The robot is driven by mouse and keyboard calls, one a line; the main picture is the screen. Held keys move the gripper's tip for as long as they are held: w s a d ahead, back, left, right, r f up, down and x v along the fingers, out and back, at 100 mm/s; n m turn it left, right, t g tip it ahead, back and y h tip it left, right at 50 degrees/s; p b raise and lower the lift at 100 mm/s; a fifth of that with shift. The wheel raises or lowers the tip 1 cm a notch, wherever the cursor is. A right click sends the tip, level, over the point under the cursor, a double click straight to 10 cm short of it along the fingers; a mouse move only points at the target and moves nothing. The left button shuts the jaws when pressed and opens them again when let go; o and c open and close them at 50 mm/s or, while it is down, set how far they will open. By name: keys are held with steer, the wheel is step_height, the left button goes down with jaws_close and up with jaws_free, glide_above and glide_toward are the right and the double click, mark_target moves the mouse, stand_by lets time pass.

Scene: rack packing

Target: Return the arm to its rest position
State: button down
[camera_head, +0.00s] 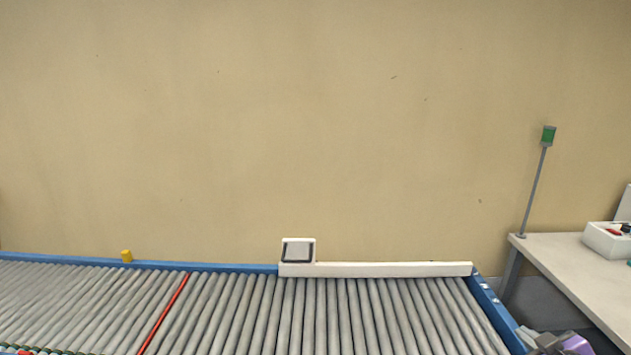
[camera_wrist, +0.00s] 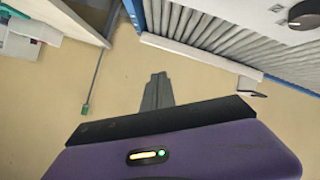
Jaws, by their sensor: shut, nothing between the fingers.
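My gripper (camera_wrist: 158,78) shows in the middle of the wrist view. Its two grey fingers are together with nothing between them, and they stick out past the dark edge of the purple gripper body. In the head view, a small grey and purple part of my arm shows at the lower right edge, beside the conveyor's end. The rest of my arm is out of view.
A roller conveyor (camera_head: 340,310) with a blue frame and white rail (camera_head: 390,270) spans the front. A table (camera_head: 575,262) with a white bin (camera_head: 606,242) and a green-topped pole (camera_head: 536,185) stands at right. The wall behind is bare.

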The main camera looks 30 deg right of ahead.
steer(key=s+a+r+m+t, duration=0.1)
steer(key=s+a+t, duration=0.15)
steer(key=a, duration=1.05)
steer(key=s+a+r+m+t, duration=0.1)
steer(key=a+t, duration=0.2)
steer(key=a, duration=1.1)
steer(key=s+a+f+n+y, duration=0.1)
steer(key=s+a+y, duration=0.3)
steer(key=s+a, duration=0.2)
steer(key=s+a+f+n+y, duration=0.1)
steer(key=s+a+y, duration=0.3)
steer(key=a, duration=0.7)
steer(key=s+n+b, duration=0.1)
steer(key=s, duration=0.1)
steer(key=shift+s, duration=0.35)
